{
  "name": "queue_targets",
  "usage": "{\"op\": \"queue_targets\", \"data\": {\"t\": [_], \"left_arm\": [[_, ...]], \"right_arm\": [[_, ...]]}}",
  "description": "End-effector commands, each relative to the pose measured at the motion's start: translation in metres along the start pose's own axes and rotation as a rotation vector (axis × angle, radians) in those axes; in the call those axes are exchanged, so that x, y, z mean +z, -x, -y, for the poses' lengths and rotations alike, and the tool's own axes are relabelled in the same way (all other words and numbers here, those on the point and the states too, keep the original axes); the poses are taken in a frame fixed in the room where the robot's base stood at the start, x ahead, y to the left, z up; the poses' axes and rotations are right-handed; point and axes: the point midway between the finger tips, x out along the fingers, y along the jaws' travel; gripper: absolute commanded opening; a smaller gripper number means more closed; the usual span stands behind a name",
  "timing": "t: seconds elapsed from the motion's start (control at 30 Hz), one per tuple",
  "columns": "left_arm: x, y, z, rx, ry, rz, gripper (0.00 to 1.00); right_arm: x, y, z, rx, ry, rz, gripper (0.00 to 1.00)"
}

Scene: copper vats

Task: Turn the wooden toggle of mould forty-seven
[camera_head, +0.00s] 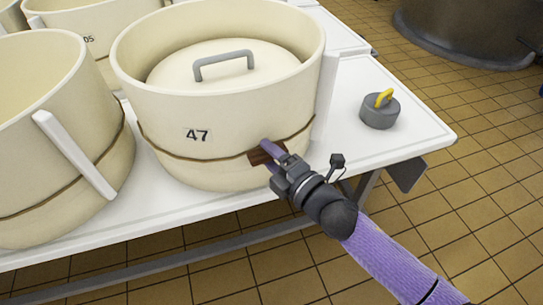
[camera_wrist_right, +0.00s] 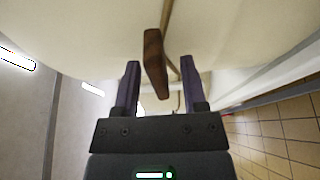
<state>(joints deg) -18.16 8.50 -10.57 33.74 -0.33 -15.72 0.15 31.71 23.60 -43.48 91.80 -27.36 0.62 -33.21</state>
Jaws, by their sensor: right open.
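Mould forty-seven (camera_head: 225,135) is a large round cream mould marked 47, standing on the white table. A cord runs round its lower wall. Its dark brown wooden toggle (camera_head: 257,157) sits on the cord at the front right, partly hidden by my gripper. My right gripper (camera_head: 268,157) is at the toggle, its purple fingers open. In the right wrist view the toggle (camera_wrist_right: 154,62) stands lengthwise, slightly tilted, ahead of and between the two fingertips (camera_wrist_right: 163,75). I cannot tell whether a finger touches it. My left gripper is not in view.
A lid (camera_head: 225,68) with a grey handle lies inside the mould. Another cream mould (camera_head: 50,130) stands close at the left. A grey weight (camera_head: 379,111) with a yellow handle stands on the white table (camera_head: 420,128) at the right. Bare table lies around the weight.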

Motion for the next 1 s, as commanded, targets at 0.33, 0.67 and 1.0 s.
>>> {"op": "queue_targets", "data": {"t": [0.33, 0.67, 1.0], "left_arm": [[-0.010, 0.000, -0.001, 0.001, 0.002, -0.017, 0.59], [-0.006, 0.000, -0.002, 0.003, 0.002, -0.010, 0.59], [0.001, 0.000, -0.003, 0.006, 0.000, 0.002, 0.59]], "right_arm": [[0.000, 0.000, -0.001, 0.000, -0.001, 0.000, 0.21], [0.000, 0.000, 0.000, 0.000, -0.001, 0.000, 0.00], [0.000, 0.000, 0.001, 0.024, -0.087, 0.001, 0.00]]}}
